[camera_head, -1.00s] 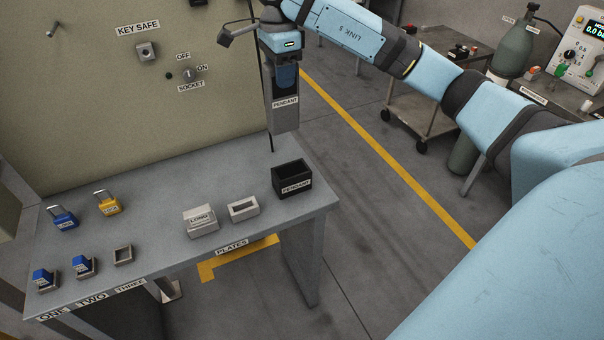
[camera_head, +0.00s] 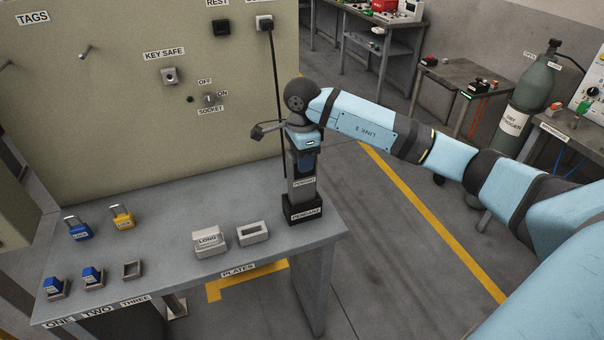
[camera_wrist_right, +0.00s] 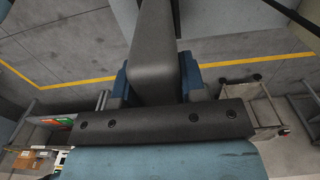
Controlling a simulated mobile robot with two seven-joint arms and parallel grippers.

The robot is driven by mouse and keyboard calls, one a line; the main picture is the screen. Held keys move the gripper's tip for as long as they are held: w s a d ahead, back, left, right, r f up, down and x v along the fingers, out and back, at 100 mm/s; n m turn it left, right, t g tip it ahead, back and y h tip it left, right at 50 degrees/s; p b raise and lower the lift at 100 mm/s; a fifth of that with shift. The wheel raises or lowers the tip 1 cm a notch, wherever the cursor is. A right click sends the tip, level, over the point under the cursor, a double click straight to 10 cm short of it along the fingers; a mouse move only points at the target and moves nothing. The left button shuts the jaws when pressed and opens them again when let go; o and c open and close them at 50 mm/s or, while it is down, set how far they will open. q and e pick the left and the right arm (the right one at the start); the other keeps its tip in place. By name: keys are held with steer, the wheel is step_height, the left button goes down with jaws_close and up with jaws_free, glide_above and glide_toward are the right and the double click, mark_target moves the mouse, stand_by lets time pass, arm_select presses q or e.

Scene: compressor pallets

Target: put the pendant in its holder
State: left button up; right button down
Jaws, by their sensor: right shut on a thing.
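The pendant (camera_head: 303,188) is a grey, upright box with a label on its front. Its lower end stands in the black holder (camera_head: 304,212), marked PENDANT, at the right end of the table. My right gripper (camera_head: 306,165) is shut on the pendant's upper part from above. In the right wrist view the pendant (camera_wrist_right: 153,50) shows as a dark grey block between the blue fingers. How deep it sits in the holder is hidden by the holder's walls. A black cable (camera_head: 276,90) runs from the wall box down behind the pendant. My left gripper is not in view.
The grey table (camera_head: 180,260) also holds a LONG plate box (camera_head: 209,241), an open-slotted box (camera_head: 253,233), two padlocks (camera_head: 122,216) and small tag holders (camera_head: 131,270). A beige panel (camera_head: 150,120) stands behind.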

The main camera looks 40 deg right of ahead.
mark_target(302, 175)
steer(key=shift+f, duration=2.7)
steer(key=shift+f, duration=0.1)
steer(key=c, duration=0.7)
jaws_free()
